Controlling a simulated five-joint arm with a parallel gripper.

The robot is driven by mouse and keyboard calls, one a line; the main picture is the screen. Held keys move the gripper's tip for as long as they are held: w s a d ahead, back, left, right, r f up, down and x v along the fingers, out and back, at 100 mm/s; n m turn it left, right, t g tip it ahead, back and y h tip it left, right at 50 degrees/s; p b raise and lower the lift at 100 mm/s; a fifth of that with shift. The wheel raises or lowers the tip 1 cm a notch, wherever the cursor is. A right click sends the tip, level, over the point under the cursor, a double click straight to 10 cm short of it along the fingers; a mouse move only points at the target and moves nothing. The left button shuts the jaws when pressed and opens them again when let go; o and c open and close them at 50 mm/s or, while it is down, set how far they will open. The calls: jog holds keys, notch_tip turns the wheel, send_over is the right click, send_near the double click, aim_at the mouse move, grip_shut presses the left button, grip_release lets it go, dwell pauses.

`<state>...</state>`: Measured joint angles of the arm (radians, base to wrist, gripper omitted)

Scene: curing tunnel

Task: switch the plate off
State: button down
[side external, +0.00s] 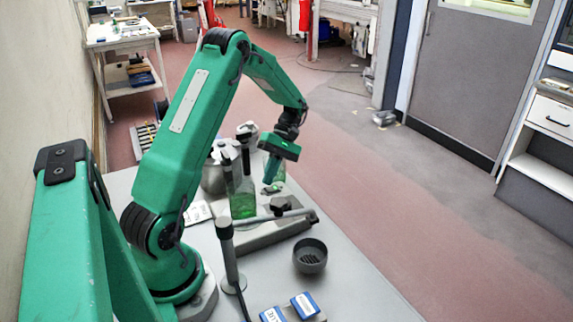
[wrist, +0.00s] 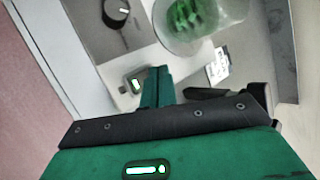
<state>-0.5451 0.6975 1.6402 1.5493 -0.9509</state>
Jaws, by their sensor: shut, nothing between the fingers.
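The plate (side external: 262,236) is a low grey unit on the bench, with a flask of green liquid (side external: 243,204) over it. My gripper (side external: 270,182) points down at the plate's far end in the side view, shut and empty. The switch is not clear in the side view.
A clamp stand (side external: 229,256) with a rod stands in front of the plate. A grey cup (side external: 310,256) and blue-and-white boxes (side external: 303,304) sit nearer on the bench. A metal pot (side external: 213,178) is behind the flask. The bench's right side is mostly clear.

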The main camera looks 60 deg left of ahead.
aim_at(273, 187)
jog(key=shift+d+f, duration=0.1)
jog(key=shift+f, duration=0.6)
dwell(1.3)
jog(key=shift+r, duration=0.1)
dwell(0.3)
jog(key=shift+r, duration=0.6)
jog(key=shift+r, duration=0.15)
jog(key=shift+w+r, duration=0.2)
jog(key=shift+r, duration=1)
jog(key=shift+w+r, duration=0.15)
jog(key=shift+r, duration=1)
